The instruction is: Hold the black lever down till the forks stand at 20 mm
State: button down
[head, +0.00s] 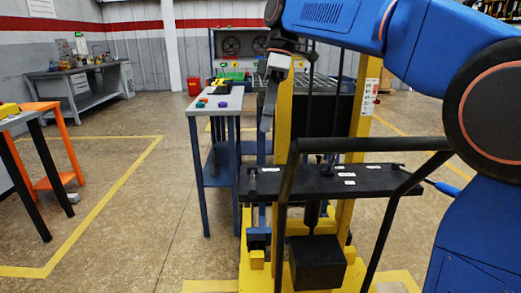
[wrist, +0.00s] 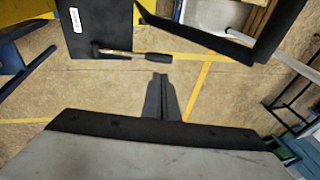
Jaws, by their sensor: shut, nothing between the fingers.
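The black lever (head: 252,182) juts out at the left end of the black panel (head: 325,180) on the yellow lift truck. In the wrist view the lever (wrist: 150,56) has a thin shaft and a thicker black grip at its right end. My gripper (head: 265,124) is shut and empty, pointing down above the lever in the head view. In the wrist view my gripper's tips (wrist: 158,77) appear just below the grip's end, seemingly apart from it. The forks cannot be made out, and no height reading is legible.
A black tubular handle frame (head: 380,145) stands in front of the panel. The yellow mast (head: 360,120) carries a white label (head: 370,92). A blue-legged table (head: 215,103) with small coloured items stands to the left. Open floor (head: 130,200) lies further left.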

aim_at(254, 184)
jog(key=x, duration=1.3)
jog(key=shift+f, duration=0.25)
jog(key=shift+s, duration=0.1)
